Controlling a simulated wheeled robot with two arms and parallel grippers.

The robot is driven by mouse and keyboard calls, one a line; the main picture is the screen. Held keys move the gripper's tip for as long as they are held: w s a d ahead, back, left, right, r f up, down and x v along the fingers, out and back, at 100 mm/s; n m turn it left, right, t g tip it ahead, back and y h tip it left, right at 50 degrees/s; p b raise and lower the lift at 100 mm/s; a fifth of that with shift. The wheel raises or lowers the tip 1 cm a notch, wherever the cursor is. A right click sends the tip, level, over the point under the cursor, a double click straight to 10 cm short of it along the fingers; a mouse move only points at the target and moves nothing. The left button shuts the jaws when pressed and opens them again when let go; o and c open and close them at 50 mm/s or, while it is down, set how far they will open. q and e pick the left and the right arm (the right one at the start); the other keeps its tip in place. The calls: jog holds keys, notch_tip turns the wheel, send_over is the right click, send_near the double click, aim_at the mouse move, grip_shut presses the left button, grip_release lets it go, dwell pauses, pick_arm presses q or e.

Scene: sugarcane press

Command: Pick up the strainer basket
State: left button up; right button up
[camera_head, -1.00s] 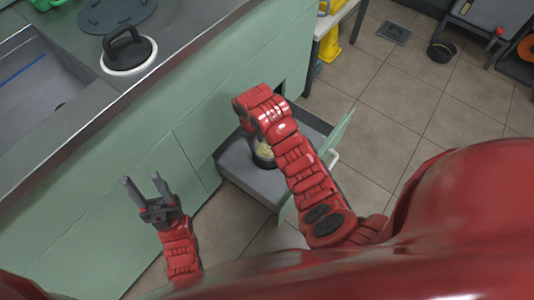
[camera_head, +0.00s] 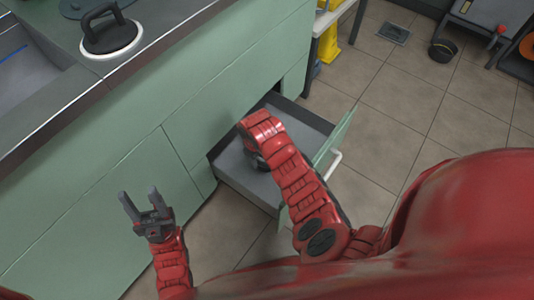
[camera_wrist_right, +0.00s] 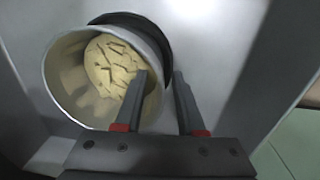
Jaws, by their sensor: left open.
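The strainer basket (camera_wrist_right: 62,85), a round pale cup with a light patterned bottom, is in the open drawer in the right wrist view. A dark round rim (camera_wrist_right: 135,20) shows just behind it. My right gripper (camera_wrist_right: 161,73) is open at the basket's right side, with one finger over its mouth and the other outside, so the rim lies between them. Whether a finger touches it I cannot tell. In the head view my right forearm hides the right gripper and most of the basket. My left gripper (camera_head: 139,195) is open and empty, in front of the green cabinet.
The grey drawer (camera_head: 236,168) stands pulled out of the green cabinet (camera_head: 110,165), with its front and white handle (camera_head: 333,165) to the right. Its walls surround the right gripper closely. A black suction-type handle (camera_head: 107,30) sits on the counter.

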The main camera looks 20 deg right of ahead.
grip_shut()
dwell(1.4)
